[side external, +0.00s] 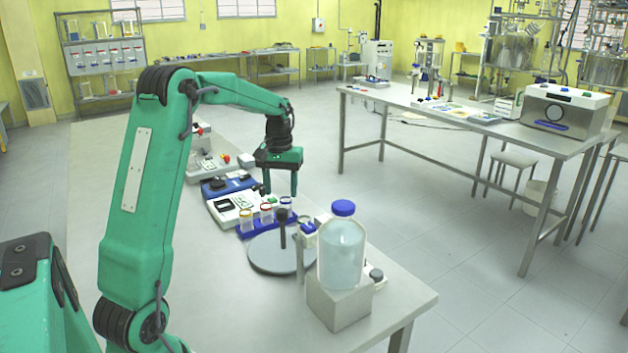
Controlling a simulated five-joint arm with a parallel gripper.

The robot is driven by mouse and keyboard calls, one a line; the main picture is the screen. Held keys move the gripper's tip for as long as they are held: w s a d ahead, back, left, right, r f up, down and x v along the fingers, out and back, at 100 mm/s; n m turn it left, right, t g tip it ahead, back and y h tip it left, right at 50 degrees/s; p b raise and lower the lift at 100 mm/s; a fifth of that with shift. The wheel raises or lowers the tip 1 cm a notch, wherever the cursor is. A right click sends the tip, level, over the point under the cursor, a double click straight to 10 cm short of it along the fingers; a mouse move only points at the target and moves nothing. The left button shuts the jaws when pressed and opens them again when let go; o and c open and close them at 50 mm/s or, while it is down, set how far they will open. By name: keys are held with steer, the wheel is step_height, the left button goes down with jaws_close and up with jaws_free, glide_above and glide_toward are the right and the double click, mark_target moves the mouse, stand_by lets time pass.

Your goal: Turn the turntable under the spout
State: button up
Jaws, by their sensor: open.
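The turntable (278,262) is a round grey disc on the table, with a dark upright post (282,230) standing on it. A large bottle (341,252) with a blue cap and pale liquid stands on a grey block (338,303) to the right of the turntable. A small fitting (309,230) stands left of the bottle; I cannot tell if it is the spout. My gripper (280,188) is open, pointing down, above and behind the turntable. It appears empty and apart from the post.
A blue rack (262,226) with several small jars sits just behind the turntable. White and blue instruments (230,205) line the table behind it. The table's near left part (215,290) is clear. Another bench (450,125) stands far right.

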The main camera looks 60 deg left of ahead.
mark_target(282, 210)
steer(key=shift+f, duration=3.25)
jaws_close()
